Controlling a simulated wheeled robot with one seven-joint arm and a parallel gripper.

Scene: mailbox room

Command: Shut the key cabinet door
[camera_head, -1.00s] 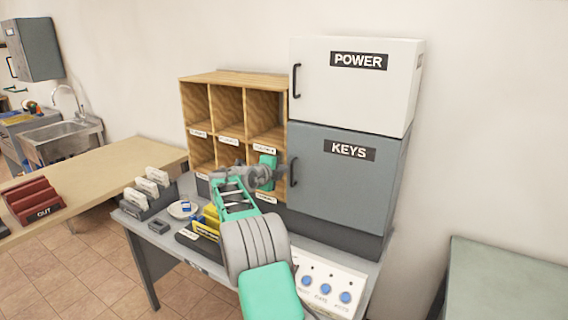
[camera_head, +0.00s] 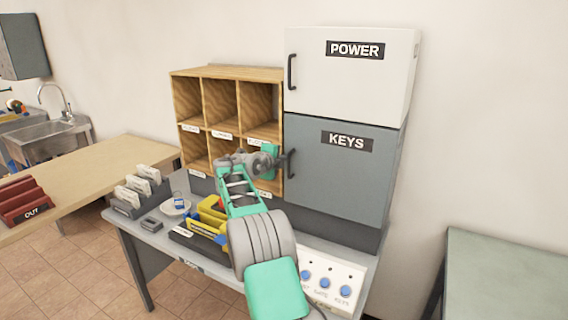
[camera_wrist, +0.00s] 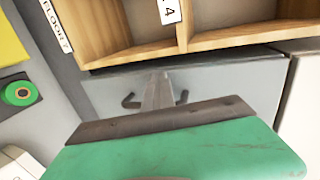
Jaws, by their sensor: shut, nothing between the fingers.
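The grey key cabinet (camera_head: 345,185), labelled KEYS, stands under the white POWER cabinet. Its door looks flush with the front or nearly so; I cannot tell if a thin gap remains. The dark door handle (camera_head: 291,164) is at the door's left edge. My gripper (camera_head: 281,159) is shut and empty, with its tips close to the handle. In the wrist view my gripper's fingers (camera_wrist: 157,88) point at the grey door (camera_wrist: 225,83). They cover the middle of the handle, whose two ends show on either side (camera_wrist: 182,98). I cannot tell whether they touch it.
The wooden pigeonhole shelf (camera_head: 228,75) stands directly left of the cabinet. The POWER cabinet (camera_head: 350,80) is above. The desk below holds yellow items (camera_head: 211,210), a card rack (camera_head: 140,197) and a button panel (camera_head: 330,285). A greenish table (camera_head: 505,275) is at the right.

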